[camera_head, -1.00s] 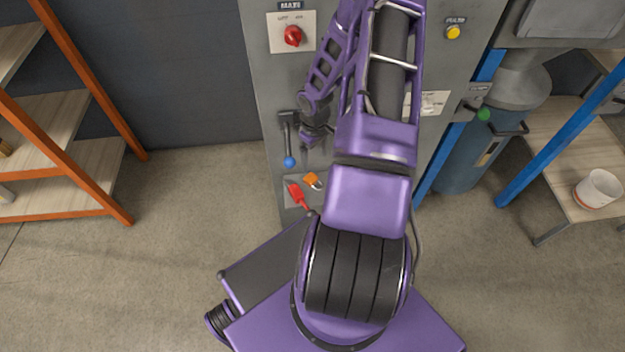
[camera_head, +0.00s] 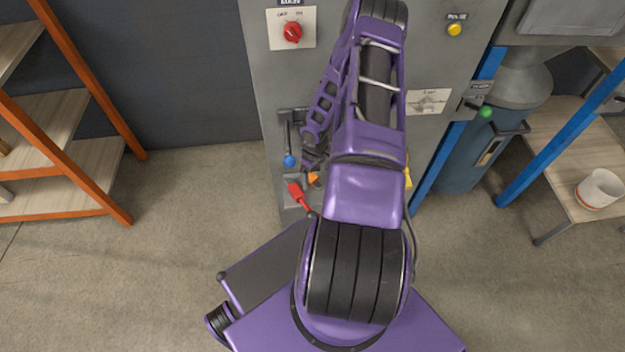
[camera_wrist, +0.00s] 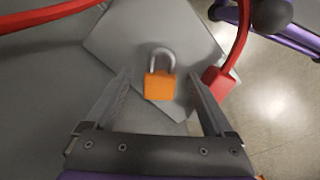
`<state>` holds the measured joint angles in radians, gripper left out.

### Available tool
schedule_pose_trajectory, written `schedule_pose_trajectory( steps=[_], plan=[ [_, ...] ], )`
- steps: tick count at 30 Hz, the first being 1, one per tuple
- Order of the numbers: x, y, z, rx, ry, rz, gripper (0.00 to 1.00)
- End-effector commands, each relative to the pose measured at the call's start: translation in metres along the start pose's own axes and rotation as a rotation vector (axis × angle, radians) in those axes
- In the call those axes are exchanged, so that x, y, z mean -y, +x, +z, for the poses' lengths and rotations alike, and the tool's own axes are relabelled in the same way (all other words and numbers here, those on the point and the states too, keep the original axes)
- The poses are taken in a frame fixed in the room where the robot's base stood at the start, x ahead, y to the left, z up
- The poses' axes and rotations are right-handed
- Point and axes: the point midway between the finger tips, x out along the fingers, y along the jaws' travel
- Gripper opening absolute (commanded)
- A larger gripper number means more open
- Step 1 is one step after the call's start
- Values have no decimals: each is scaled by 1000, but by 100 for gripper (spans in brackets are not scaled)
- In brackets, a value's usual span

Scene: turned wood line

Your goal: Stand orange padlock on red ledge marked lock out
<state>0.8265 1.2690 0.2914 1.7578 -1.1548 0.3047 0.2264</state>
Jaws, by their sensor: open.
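The orange padlock (camera_wrist: 159,86) has a grey metal shackle and rests on a light grey plate-like surface. It lies between the two fingers of my gripper (camera_wrist: 160,90) in the wrist view, and I see no finger touching it. In the head view the padlock (camera_head: 313,179) is partly hidden by my gripper (camera_head: 314,160), which is just above it. My gripper is open and empty. The red ledge marked lock out cannot be made out for certain. A red piece (camera_head: 295,189) sits left of the padlock, and red shows beside it in the wrist view (camera_wrist: 218,80).
A grey cabinet (camera_head: 265,100) carries a red rotary switch (camera_head: 292,33), a yellow button (camera_head: 454,30) and a lever with a blue knob (camera_head: 289,160). Orange-framed shelves (camera_head: 90,170) stand at left. A bench with a white pot (camera_head: 599,189) stands at right.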

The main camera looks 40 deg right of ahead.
Motion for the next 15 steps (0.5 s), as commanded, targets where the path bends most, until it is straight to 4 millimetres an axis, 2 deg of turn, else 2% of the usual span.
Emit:
schedule_pose_trajectory(
  steps=[3,15],
  plan=[
    [0,0,0,0,0,0,88],
    [0,0,0,0,0,0,16]
  ],
)
